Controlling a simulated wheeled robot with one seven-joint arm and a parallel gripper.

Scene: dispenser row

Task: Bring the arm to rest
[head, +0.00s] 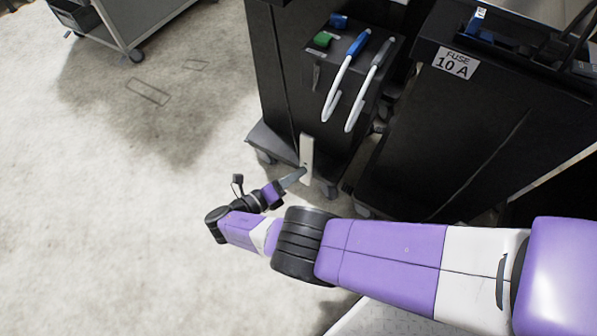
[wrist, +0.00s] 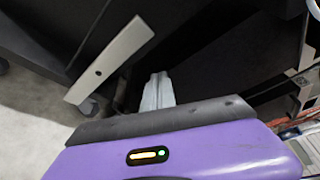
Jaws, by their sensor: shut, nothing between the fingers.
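My arm, purple and white with black joints, reaches from the lower right across the head view. My gripper (head: 301,172) is at its far end, close to a pale upright plate (head: 307,158) low on the front of a black cabinet (head: 290,85). In the wrist view my gripper (wrist: 159,78) shows as two grey fingers lying together, with nothing between them. The pale plate (wrist: 110,62) is tilted to the left of the fingers there, with a small dark hole in it. I cannot tell whether the fingers touch it.
Two white-ended nozzles, one with a blue handle (head: 357,44) and one with a grey handle (head: 381,53), hang on the cabinet. A grey wheeled cart (head: 135,25) is at upper left. The floor at left is clear.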

